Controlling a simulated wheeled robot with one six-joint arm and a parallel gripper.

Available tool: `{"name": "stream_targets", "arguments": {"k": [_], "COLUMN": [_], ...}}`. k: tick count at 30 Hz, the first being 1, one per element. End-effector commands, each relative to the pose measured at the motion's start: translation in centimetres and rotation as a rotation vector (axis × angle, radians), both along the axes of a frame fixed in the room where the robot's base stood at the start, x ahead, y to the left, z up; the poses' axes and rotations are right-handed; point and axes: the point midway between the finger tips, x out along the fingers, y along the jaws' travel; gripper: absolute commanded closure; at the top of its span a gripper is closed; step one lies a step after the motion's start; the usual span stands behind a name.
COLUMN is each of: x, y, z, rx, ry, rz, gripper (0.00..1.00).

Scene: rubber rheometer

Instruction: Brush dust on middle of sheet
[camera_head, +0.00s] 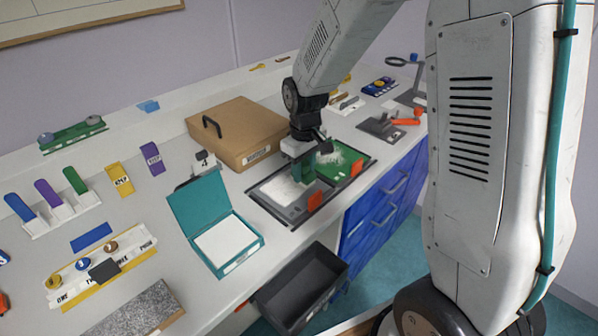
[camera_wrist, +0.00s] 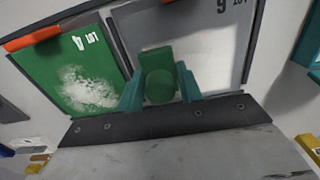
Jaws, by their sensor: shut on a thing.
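My gripper (camera_head: 303,160) is shut on a green block with a round knob, low over the black-framed tray (camera_head: 258,203). In the wrist view, the teal fingers of my gripper (camera_wrist: 160,92) stand on either side of the green block (camera_wrist: 157,62). I cannot tell whether it has bristles or touches the surface. A green sheet (camera_head: 322,171) lies on the right of the tray with white dust on it. The dust (camera_wrist: 84,90) is a speckled patch on the green sheet in the wrist view. A grey sheet (camera_wrist: 222,65) lies beside it, partly hidden by the block.
Orange tabs (camera_head: 315,201) stand at the tray's front edge. A brown case (camera_head: 235,130) stands behind, an open teal box (camera_head: 213,227) to the left. A black bin (camera_head: 300,290) sits below the bench edge. Tools (camera_head: 392,122) lie to the right.

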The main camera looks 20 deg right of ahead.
Motion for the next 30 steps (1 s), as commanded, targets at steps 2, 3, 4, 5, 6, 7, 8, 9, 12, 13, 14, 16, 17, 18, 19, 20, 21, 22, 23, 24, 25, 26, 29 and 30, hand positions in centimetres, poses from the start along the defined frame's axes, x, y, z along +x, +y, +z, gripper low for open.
{"name": "stream_targets", "arguments": {"k": [2, 3, 4, 5, 6, 7, 8, 9, 12, 13, 14, 16, 17, 18, 19, 20, 21, 22, 23, 24, 25, 26, 29, 30], "x": [0.3, 0.4, 0.5, 0.6, 0.7, 0.7, 0.7, 0.8, 1.3, 1.5, 1.7, 2.1, 2.3, 2.4, 2.5, 2.5, 2.4, 2.4, 2.3, 2.2, 2.2, 2.1, 1.6, 1.4], "y": [-0.7, -1.0, -1.2, -1.4, -1.5, -1.5, -1.5, -1.5, -1.3, -1.2, -1.1, -0.9, -0.8, -0.7, -0.7, -0.6, -0.5, -0.4, -0.3, -0.1, 0.1, 0.3, 1.2, 1.5], "z": [0.0, 0.0, 0.0, 0.0, 0.1, 0.1, 0.1, 0.1, 0.0, 0.0, 0.0, -0.1, -0.1, -0.1, -0.1, -0.1, -0.1, -0.1, -0.1, -0.1, -0.2, -0.2, -0.2, -0.3], "rx": [0.0, 0.0, 0.0, 0.0, 0.0, 0.0, 0.0, 0.0, 0.0, 0.0, 0.0, 0.0, 0.0, 0.0, 0.0, 0.0, 0.0, 0.0, 0.0, 0.0, 0.0, 0.0, 0.001, 0.001], "ry": [0.001, 0.001, 0.001, 0.0, 0.0, 0.0, 0.0, 0.0, -0.001, -0.001, 0.0, 0.0, 0.0, 0.0, 0.0, 0.0, 0.0, 0.0, 0.0, 0.0, 0.0, 0.0, 0.001, 0.001], "rz": [-0.001, -0.001, -0.001, -0.001, -0.001, 0.0, 0.001, 0.001, 0.002, 0.002, 0.002, 0.002, 0.002, 0.002, 0.002, 0.002, 0.002, 0.003, 0.003, 0.003, 0.003, 0.002, 0.004, 0.004], "gripper": [0.82, 0.82, 0.82, 0.82, 0.82, 0.82, 0.82, 0.82, 0.82, 0.82, 0.82, 0.82, 0.82, 0.82, 0.82, 0.82, 0.82, 0.82, 0.82, 0.82, 0.82, 0.82, 0.82, 0.82]}}
